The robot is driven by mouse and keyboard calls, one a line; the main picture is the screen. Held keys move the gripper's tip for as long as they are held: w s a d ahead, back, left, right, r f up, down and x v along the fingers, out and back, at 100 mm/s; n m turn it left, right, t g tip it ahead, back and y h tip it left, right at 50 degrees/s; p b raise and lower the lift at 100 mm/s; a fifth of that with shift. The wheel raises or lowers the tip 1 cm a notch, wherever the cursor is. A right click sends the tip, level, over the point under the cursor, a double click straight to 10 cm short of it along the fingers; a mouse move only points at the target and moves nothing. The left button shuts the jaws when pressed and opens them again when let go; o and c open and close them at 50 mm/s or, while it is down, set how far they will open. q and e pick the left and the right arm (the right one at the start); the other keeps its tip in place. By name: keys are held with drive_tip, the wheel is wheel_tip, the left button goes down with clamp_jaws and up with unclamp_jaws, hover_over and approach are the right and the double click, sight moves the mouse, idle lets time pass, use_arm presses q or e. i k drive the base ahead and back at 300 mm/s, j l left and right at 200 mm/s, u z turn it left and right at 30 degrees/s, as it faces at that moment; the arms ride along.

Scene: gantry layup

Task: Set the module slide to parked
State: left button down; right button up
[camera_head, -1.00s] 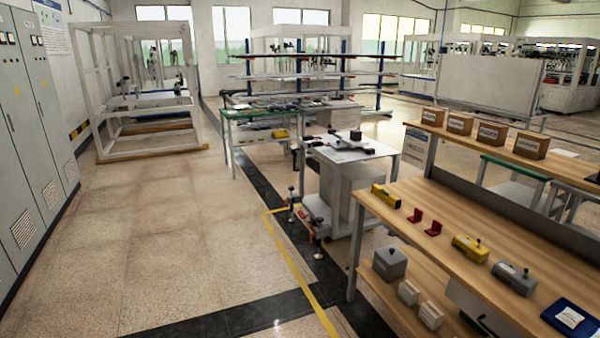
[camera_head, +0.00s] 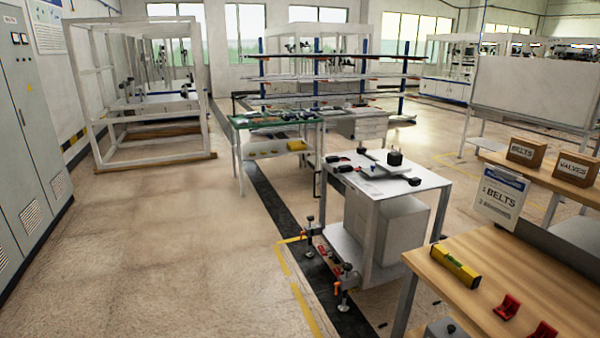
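A white-topped cart (camera_head: 338,187) stands right of centre in the head view. On its top sits a flat grey plate with a dark knob (camera_head: 394,158) and several black blocks, which look like a slide module (camera_head: 376,168). I cannot tell at this distance which position the slide is in. A pale box-shaped body (camera_head: 392,228) fills the space under the top. Red and orange clamp-like feet (camera_head: 346,278) show at the cart's lower left. Neither of my grippers is in view.
A wooden workbench (camera_head: 480,255) at the lower right carries a yellow level (camera_head: 455,267) and red brackets (camera_head: 507,306). A green-topped table (camera_head: 270,120) stands behind the cart. A white frame (camera_head: 88,100) and grey cabinets (camera_head: 30,130) are at left. The left floor is clear.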

sight(392, 166)
drive_tip(key=i+z, duration=0.2)
drive_tip(key=i, duration=0.3)
drive_tip(key=i+j+z, duration=0.15)
drive_tip(key=i, duration=0.35)
drive_tip(key=i+j+z, duration=0.2)
drive_tip(key=i, duration=0.3)
